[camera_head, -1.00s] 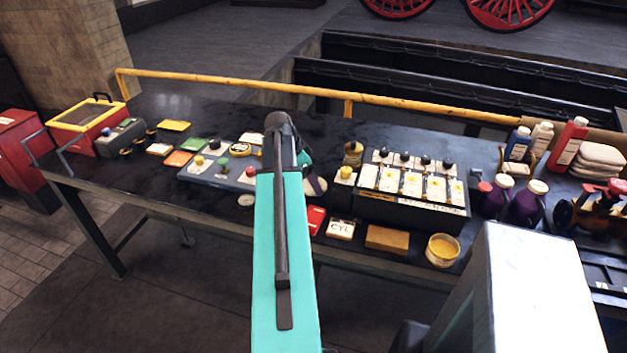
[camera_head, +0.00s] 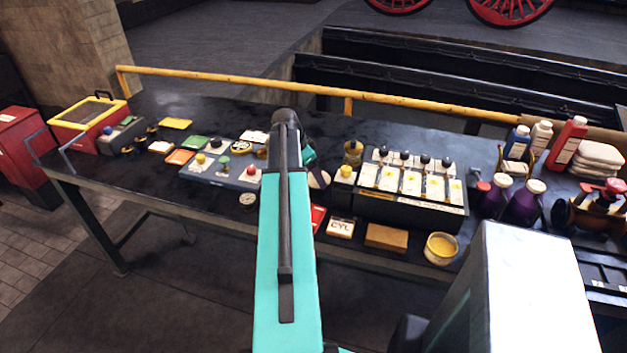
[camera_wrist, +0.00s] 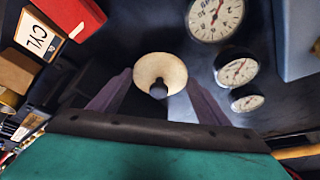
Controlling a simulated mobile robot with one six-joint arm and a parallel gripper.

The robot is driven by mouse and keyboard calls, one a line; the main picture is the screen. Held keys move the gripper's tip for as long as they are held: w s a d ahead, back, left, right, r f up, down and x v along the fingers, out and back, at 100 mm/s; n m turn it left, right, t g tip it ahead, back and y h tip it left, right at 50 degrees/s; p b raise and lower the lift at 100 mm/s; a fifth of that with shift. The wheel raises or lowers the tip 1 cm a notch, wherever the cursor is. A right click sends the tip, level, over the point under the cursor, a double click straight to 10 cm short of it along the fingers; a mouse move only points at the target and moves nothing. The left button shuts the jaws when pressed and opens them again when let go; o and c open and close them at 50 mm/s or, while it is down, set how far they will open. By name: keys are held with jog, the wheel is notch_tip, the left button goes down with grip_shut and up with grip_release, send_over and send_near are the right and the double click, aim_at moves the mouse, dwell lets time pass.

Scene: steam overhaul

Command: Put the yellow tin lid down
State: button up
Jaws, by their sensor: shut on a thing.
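A round cream-yellow lid with a dark knob (camera_wrist: 148,70) sits between the two fingers of my gripper (camera_wrist: 158,85) in the wrist view. My gripper is shut on it, and the dark bench surface shows behind it. An open round tin with yellow contents (camera_head: 441,248) stands at the bench's front edge, right of my arm.
A red box (camera_wrist: 72,14), a CYL box (camera_wrist: 38,36) and a brown block (camera_head: 386,236) lie along the front edge. Several dial gauges (camera_wrist: 216,17) are right of the lid in the wrist view. A black rack (camera_head: 410,211) stands right of my arm. Bare bench (camera_head: 215,110) lies behind.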

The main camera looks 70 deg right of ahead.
aim_at(314, 179)
jog(key=shift+f+p, duration=0.55)
jog(key=shift+f, duration=0.85)
jog(key=shift+f, duration=0.15)
jog(key=o, duration=1.1)
jog(key=shift+c, duration=0.2)
jog(key=shift+r, duration=0.2)
jog(key=b+v, duration=0.3)
jog(key=v, duration=0.9)
